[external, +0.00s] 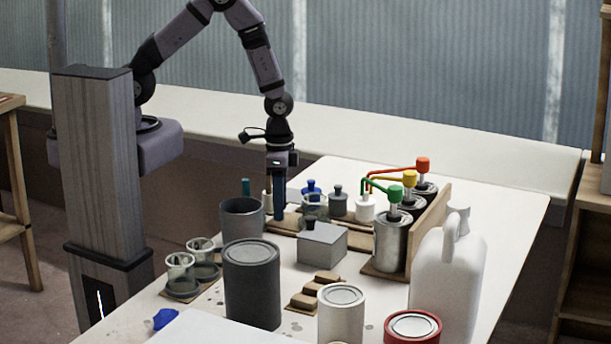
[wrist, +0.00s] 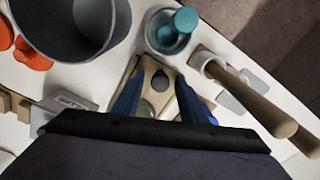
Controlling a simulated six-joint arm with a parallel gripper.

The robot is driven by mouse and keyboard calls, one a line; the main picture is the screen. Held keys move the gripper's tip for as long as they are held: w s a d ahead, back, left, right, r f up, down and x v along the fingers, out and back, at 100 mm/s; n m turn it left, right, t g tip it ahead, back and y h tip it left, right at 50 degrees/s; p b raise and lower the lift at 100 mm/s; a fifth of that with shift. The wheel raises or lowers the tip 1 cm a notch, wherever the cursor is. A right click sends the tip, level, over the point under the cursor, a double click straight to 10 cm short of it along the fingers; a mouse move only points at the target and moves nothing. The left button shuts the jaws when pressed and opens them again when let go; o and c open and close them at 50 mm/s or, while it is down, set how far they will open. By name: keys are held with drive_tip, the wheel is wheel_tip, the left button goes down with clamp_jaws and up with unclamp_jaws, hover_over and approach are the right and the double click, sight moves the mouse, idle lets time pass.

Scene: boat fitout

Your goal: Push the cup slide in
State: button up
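I cannot tell for sure which part is the cup slide. A light wooden plate (wrist: 148,66) with a dark round opening lies under my gripper in the wrist view and is the likeliest one. My gripper (wrist: 159,84) has its two blue fingers spread on either side of that opening, with nothing seen held between them. In the external view my gripper (external: 279,216) points straight down at a low wooden base (external: 285,224) behind the grey bin. Whether the fingertips touch the wood is not clear. My gripper's body hides the near part of the plate in the wrist view.
A tall grey bin (external: 242,217) stands close by my gripper. A grey box (external: 322,243) with a dark knob stands in front, and pump cans (external: 391,240) stand to the right. Glass cups (external: 181,270) stand front left.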

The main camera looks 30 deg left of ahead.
sight(330, 222)
drive_tip(key=shift+f, duration=0.25)
clamp_jaws()
drive_tip(key=d+b, duration=0.2)
drive_tip(key=d, duration=1.1)
drive_tip(key=shift+d, duration=0.2)
drive_tip(key=shift+r, duration=0.1)
drive_tip(key=shift+d, duration=0.1)
unclamp_jaws()
drive_tip(key=shift+d, duration=0.1)
